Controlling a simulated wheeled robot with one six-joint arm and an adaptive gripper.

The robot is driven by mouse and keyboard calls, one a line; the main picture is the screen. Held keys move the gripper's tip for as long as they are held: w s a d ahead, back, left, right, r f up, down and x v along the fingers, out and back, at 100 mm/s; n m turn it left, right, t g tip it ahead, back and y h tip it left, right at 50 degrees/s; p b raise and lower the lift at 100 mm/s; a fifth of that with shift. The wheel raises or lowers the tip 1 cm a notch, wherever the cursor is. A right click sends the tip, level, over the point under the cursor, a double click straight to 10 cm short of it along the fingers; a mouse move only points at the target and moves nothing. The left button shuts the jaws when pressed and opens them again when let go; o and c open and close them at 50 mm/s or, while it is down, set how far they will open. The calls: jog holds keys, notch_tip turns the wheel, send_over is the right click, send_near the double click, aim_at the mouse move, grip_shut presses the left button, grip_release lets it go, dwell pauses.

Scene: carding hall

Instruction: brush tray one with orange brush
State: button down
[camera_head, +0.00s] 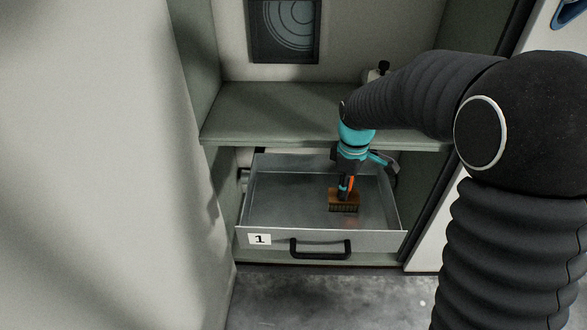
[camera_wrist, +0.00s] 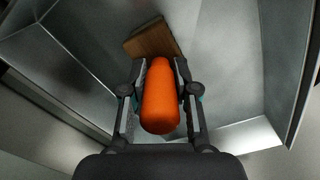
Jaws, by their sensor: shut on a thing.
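Tray one (camera_head: 320,238) is a grey metal drawer with a "1" label and a black handle, pulled out of the cabinet. My gripper (camera_head: 346,180) is inside the tray's outline, pointing down, shut on the orange handle of the brush. The brush's brown wooden head (camera_head: 343,196) is at the tray's middle right, bristles down; I cannot tell whether they touch the floor. In the wrist view the orange brush (camera_wrist: 160,98) lies between both fingers, with its wooden head beyond them. The bristles are hidden there.
A green-grey shelf (camera_head: 270,112) runs just above and behind the tray. A pale panel (camera_head: 95,170) stands close on the left. A dark framed vent or picture (camera_head: 284,30) is on the back wall. Bare concrete floor (camera_head: 320,297) lies in front.

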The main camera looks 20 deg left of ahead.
jog(key=shift+d+r+p, duration=0.2)
jog(key=shift+r+p, duration=0.1)
jog(key=shift+p, duration=0.15)
notch_tip(320, 180, up, 2)
jog(key=shift+a+r+p, duration=0.1)
jog(key=shift+p, duration=0.2)
jog(key=shift+r+p, duration=2.15)
jog(key=shift+r, duration=0.55)
